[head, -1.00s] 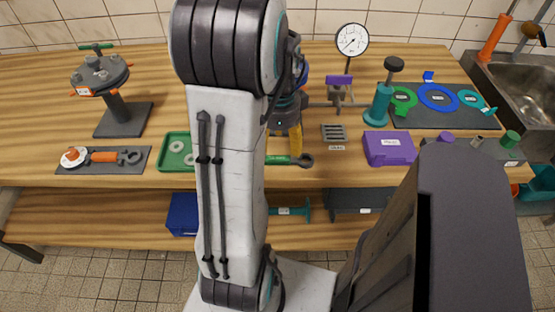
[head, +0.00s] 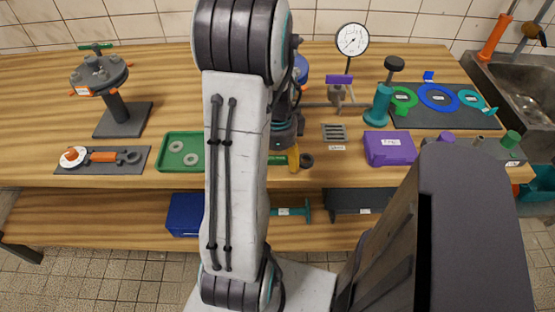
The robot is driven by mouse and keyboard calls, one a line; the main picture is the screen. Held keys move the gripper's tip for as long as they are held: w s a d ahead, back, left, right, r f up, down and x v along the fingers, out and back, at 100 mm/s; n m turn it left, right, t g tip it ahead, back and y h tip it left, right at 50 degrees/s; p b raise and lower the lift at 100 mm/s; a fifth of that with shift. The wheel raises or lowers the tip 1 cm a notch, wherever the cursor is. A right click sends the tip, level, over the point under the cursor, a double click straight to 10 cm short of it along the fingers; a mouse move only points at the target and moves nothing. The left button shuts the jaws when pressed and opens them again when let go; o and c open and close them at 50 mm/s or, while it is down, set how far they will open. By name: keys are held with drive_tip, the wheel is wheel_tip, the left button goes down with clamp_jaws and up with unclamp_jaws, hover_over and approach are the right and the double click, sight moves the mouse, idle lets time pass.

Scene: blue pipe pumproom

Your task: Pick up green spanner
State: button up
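The green spanner (head: 278,160) lies near the front edge of the wooden workbench in the head view. Its green handle shows left of my gripper and its dark ring end shows to the right. My gripper (head: 294,165) points down at the spanner, with a yellow finger covering the middle of it. I cannot tell whether the fingers are around the spanner or touching it, or how far apart they are. My arm hides part of the bench to the left of the handle.
A green tray (head: 162,154) with washers is left of my arm. A dark grate (head: 333,132) and a purple box (head: 388,149) are to the right. A pressure gauge (head: 352,40) stands behind. A dark mat (head: 75,168) with an orange-handled tool lies far left.

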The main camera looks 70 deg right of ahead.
clamp_jaws()
idle(0.5)
drive_tip(key=shift+r, duration=0.15)
